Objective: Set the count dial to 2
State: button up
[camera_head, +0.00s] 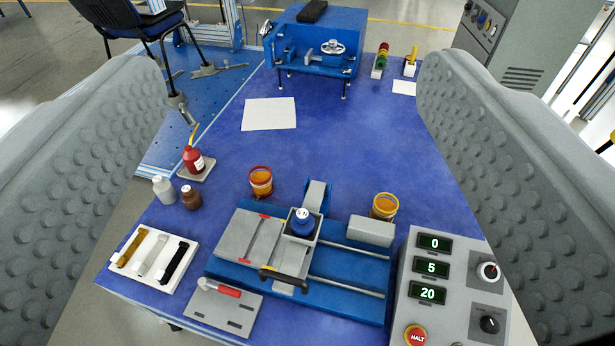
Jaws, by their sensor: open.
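A grey control panel (450,285) lies at the lower right of the blue table. Three displays glow green on the panel: 0 in the top display (434,243), 5 in the middle display (431,267) and 20 in the bottom display (427,293). My gripper (292,85) is wide open and empty, its fingers at both picture sides, apart from the panel.
A red HALT button (417,335) sits on the panel's lower left. A blue slide fixture (345,290) stands left of the panel, with an orange-filled cup (384,206) behind it. Bottles and a tool tray (190,275) are at left. The table's middle is clear.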

aim_at(487, 272)
jog(key=k+l+z, duration=0.3)
jog(key=k, duration=0.15)
jog(key=k+l+z, duration=0.3)
jog(key=k+l, duration=0.05)
jog(key=k, duration=0.05)
